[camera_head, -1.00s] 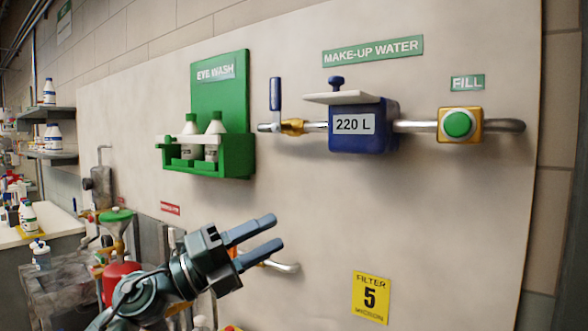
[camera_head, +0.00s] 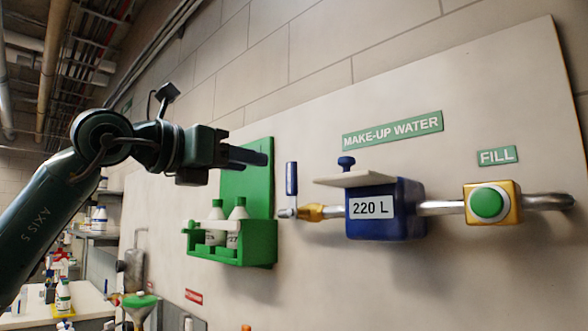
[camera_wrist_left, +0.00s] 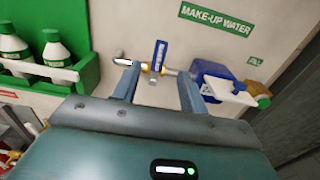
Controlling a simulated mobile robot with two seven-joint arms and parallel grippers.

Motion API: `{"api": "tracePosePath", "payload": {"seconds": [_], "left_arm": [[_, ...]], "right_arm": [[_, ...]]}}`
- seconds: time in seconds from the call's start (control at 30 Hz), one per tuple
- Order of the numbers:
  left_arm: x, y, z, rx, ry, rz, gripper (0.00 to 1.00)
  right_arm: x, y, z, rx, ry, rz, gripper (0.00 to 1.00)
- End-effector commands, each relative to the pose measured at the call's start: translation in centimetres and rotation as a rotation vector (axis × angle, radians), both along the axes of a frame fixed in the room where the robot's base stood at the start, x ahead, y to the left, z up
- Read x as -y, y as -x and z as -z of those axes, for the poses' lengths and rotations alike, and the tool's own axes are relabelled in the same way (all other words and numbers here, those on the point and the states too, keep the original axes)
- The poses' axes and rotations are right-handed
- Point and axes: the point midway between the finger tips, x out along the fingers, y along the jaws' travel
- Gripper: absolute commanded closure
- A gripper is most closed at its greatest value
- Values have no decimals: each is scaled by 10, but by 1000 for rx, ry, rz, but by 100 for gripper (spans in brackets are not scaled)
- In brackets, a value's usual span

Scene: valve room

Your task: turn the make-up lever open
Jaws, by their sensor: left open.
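The make-up lever is a blue handle (camera_head: 291,178) standing upright on a brass valve (camera_head: 312,212) in a silver pipe, left of the blue 220 L meter (camera_head: 386,210). My left gripper (camera_head: 266,158) is open and empty, in front of the green eye wash holder and left of the lever in the head view. In the left wrist view the lever (camera_wrist_left: 158,56) shows upright between and beyond the two open fingers (camera_wrist_left: 158,85), apart from them. My right gripper is in neither view.
The eye wash holder (camera_head: 262,235) with two white bottles stands left of the lever and also shows in the wrist view. A green FILL button (camera_head: 487,203) sits right of the meter. The board below the pipe is clear.

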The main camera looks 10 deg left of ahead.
Motion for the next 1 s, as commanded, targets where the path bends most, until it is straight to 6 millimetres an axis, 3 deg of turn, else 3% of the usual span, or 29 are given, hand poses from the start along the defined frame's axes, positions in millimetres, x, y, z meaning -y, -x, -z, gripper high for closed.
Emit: {"api": "tracePosePath", "payload": {"seconds": [0.3, 0.5, 0.93, 1.0], "left_arm": [[39, -57, -3, -4, 0, 4, 57], [54, -81, -2, -2, 1, 3, 57], [60, -91, 1, -1, 0, 3, 57], [60, -91, 1, -1, 1, 3, 61]], "right_arm": [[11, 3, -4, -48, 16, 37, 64], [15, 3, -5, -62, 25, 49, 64], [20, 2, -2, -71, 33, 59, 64], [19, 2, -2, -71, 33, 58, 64]]}}
